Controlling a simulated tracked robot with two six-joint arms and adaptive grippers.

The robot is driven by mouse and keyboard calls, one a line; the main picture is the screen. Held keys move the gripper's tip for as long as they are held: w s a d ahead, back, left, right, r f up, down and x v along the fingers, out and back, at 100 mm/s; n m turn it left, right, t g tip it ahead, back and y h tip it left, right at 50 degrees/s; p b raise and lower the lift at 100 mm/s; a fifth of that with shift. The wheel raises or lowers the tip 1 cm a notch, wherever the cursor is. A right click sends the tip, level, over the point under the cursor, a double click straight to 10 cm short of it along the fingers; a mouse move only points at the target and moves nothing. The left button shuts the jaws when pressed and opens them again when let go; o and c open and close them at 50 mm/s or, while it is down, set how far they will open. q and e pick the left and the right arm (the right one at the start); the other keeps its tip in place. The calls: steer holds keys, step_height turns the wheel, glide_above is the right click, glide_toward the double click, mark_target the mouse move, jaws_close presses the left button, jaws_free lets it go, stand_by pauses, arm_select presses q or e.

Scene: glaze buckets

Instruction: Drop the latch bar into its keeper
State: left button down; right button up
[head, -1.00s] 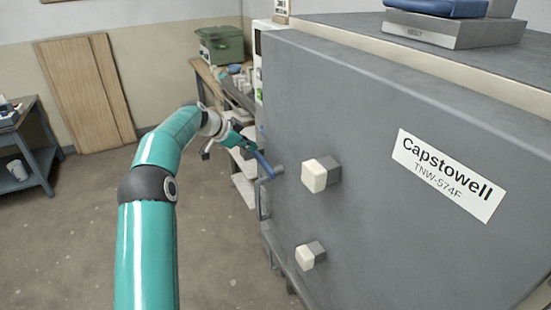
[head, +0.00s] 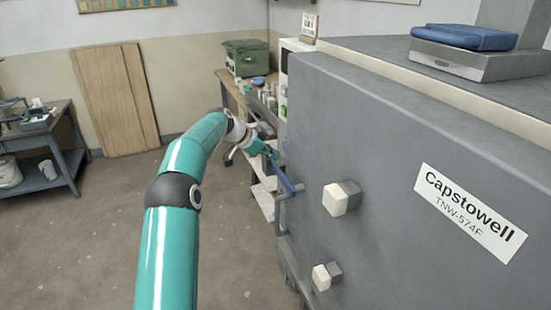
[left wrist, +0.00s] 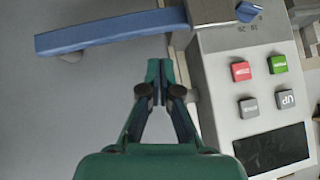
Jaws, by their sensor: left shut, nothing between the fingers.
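The blue latch bar (head: 287,180) shows at the left edge of the big grey cabinet front in the head view. In the left wrist view the bar (left wrist: 105,32) runs across the top, its right end at a grey block. My left gripper (head: 272,152) is beside the bar's upper end. In the wrist view its fingertips (left wrist: 157,68) are together and empty, just below the bar; I cannot tell whether they touch it. A grey bracket (head: 281,218) sits below the bar and may be the keeper. My right gripper is not in view.
The grey cabinet front (head: 390,160) fills the right, with two pale square-ended knobs (head: 338,199). A control panel (left wrist: 225,110) with coloured buttons is close right of my left gripper. A workbench (head: 235,85) stands behind.

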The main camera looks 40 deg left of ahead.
arm_select(q)
steer(key=a+b+v, duration=0.1)
steer(key=b+v, duration=0.1)
steer(key=v, duration=0.8)
steer(key=shift+w+a+r, duration=0.15)
steer(key=shift+a+r, duration=0.15)
steer(key=shift+r, duration=0.05)
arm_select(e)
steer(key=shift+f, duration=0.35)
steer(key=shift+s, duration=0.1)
